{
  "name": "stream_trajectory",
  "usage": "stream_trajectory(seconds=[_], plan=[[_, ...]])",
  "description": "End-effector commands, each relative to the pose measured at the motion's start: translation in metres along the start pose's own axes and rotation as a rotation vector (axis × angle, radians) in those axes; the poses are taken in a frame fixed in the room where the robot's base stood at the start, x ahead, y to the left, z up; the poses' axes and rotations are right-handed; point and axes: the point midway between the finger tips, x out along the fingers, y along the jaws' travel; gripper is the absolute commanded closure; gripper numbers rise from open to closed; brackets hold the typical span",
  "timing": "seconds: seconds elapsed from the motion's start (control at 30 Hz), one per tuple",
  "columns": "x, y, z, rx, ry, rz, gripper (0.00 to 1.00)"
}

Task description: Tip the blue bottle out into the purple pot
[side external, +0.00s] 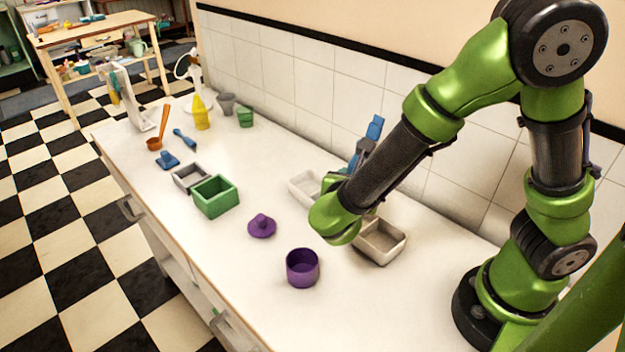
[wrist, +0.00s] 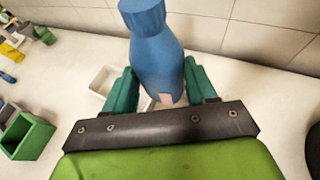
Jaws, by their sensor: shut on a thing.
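The blue bottle (wrist: 158,52) is between the two teal fingers of my gripper (wrist: 156,92) in the wrist view, with its cap toward the top of the picture. My gripper is shut on it. In the side external view the bottle (side external: 375,127) shows only in part behind my arm, above the back of the counter near the tiled wall. The purple pot (side external: 302,268) stands upright and open on the counter, in front of my arm and apart from the bottle. A purple lid with a knob (side external: 262,226) lies on the counter behind the pot, to its left.
A beige tray (side external: 381,240) and a white tray (side external: 304,188) stand near my arm. A green box (side external: 214,197) and a grey box (side external: 190,178) stand further left. A yellow bottle (side external: 201,113) is at the far end. The counter around the pot is clear.

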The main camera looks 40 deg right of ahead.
Motion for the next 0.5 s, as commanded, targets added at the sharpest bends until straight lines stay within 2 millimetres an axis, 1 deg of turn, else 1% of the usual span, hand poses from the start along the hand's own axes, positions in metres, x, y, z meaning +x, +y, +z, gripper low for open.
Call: stream_trajectory(seconds=[0.13, 0.4, 0.5], plan=[[-0.0021, -0.0001, 0.0055, 0.001, 0.000, 0.000, 0.76], [-0.0022, 0.0004, 0.0054, 0.000, -0.001, 0.000, 0.76], [-0.0048, 0.0061, 0.0037, 0.001, -0.004, 0.002, 0.76]])
